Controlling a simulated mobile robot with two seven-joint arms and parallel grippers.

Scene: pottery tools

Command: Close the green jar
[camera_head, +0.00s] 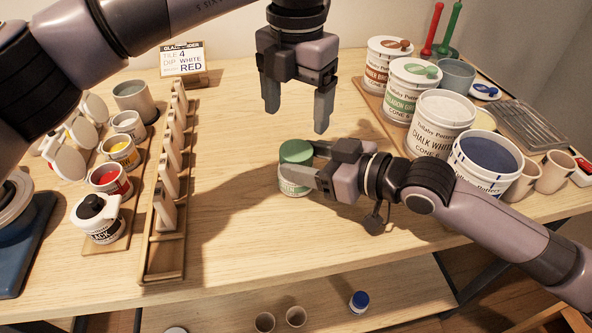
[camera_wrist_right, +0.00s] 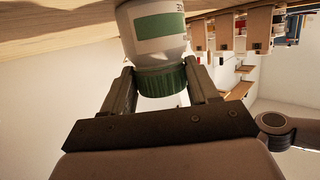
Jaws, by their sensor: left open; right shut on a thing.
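The green jar (camera_head: 292,187) stands on the table in the middle of the head view, a small white pot with a green label. Its green lid (camera_head: 295,151) sits on top. In the right wrist view the jar (camera_wrist_right: 152,28) appears upside down, with the ribbed lid (camera_wrist_right: 164,82) against its mouth; whether it is fully tight I cannot tell. My right gripper (camera_head: 303,161) is shut on the lid, one finger on each side. My left gripper (camera_head: 297,112) is open and empty, pointing down above and behind the jar.
Large glaze buckets (camera_head: 440,123) stand at the right, near my right arm. A wooden rack of upright tiles (camera_head: 164,225) and several small open paint jars (camera_head: 120,152) stand at the left. The table between the rack and the green jar is clear.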

